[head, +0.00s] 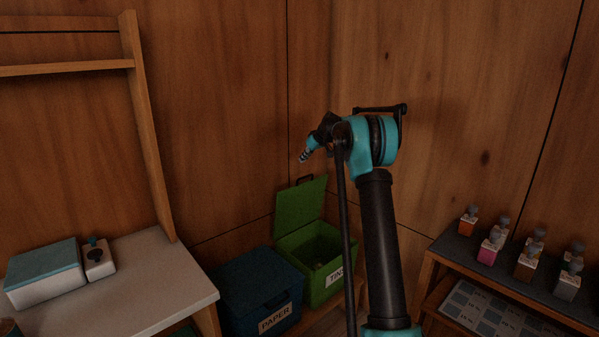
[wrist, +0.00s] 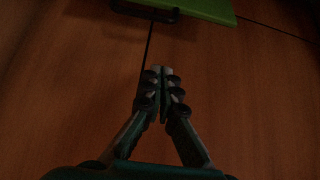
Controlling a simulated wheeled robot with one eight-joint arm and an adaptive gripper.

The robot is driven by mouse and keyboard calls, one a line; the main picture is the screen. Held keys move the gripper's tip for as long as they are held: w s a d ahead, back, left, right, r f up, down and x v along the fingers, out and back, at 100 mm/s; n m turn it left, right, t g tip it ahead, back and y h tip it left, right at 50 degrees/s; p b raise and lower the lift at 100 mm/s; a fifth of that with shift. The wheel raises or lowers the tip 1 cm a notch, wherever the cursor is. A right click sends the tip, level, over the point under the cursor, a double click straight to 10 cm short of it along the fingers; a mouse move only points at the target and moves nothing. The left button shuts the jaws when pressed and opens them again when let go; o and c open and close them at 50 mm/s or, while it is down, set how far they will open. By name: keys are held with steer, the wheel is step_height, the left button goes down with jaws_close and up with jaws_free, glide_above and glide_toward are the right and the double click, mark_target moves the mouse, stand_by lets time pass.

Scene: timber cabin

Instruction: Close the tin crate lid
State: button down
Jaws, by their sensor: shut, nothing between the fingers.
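A dark handle (head: 304,180) is on the lid's top edge. My gripper (head: 303,158) is above the lid in the head view. In the wrist view my gripper (wrist: 160,72) is shut and empty, pointing at the wooden wall. The green lid (wrist: 205,8) and its dark handle (wrist: 145,11) show at the top of that view, apart from the fingers.
A closed blue paper crate (head: 258,290) stands left of the tin crate. A pale table (head: 150,285) with a box (head: 45,275) is at the left. A dark shelf (head: 500,275) with several small bottles is at the right. Wooden walls meet behind the crates.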

steer(key=x, duration=0.6)
steer(key=s+d+f+x, duration=0.1)
steer(key=x, duration=0.2)
steer(key=shift+w+f, duration=0.15)
steer(key=shift+f, duration=0.05)
steer(key=shift+s+d+f, duration=0.4)
steer(key=shift+s, duration=0.25)
